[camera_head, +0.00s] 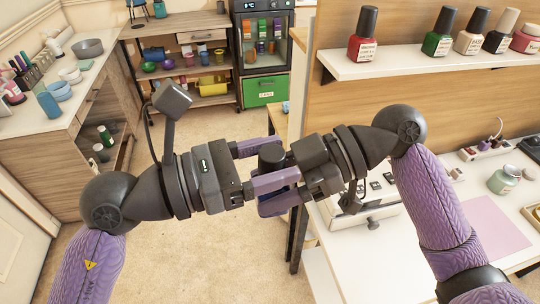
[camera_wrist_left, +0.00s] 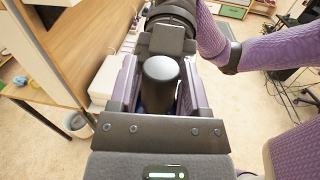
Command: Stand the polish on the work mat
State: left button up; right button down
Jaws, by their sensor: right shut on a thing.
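A polish bottle with a black cap (camera_head: 271,157) is held in the air between my two grippers, left of the desk. In the left wrist view its cap (camera_wrist_left: 158,75) stands between the left fingers, with a sliver of dark blue body below. My left gripper (camera_head: 268,165) is open around the bottle, with a gap showing on each side of the cap. My right gripper (camera_head: 280,180) comes from the right and is shut on the bottle; its fingers are mostly hidden. The pink work mat (camera_head: 490,230) lies bare on the white desk at right.
A wall shelf (camera_head: 400,65) above the desk holds several polish bottles, including a red one (camera_head: 363,35) and a green one (camera_head: 439,32). A jar (camera_head: 504,180) stands beyond the mat. The desk's left edge and a drawer unit (camera_head: 360,215) lie below my right gripper. The floor at left is clear.

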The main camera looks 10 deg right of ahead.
pick_arm(q)
grip_shut()
jog(key=shift+o, duration=2.2)
grip_release()
jog(key=v, duration=1.2)
jog(key=shift+o, duration=0.2)
pick_arm(e)
jog(key=shift+w+a+f+n+g+h, duration=0.25)
jog(key=shift+w+a+f+n+g, duration=0.3)
jog(key=shift+n+g, duration=0.25)
jog(key=shift+w+a+f+n+g+h, duration=0.2)
jog(key=shift+w+a+f+n+g, duration=0.2)
jog(key=shift+f+n+g, duration=0.35)
jog(key=shift+w+a+f+n+g+h, duration=0.25)
jog(key=shift+w+a+f+n+g, duration=0.25)
jog(key=shift+n+g, duration=0.35)
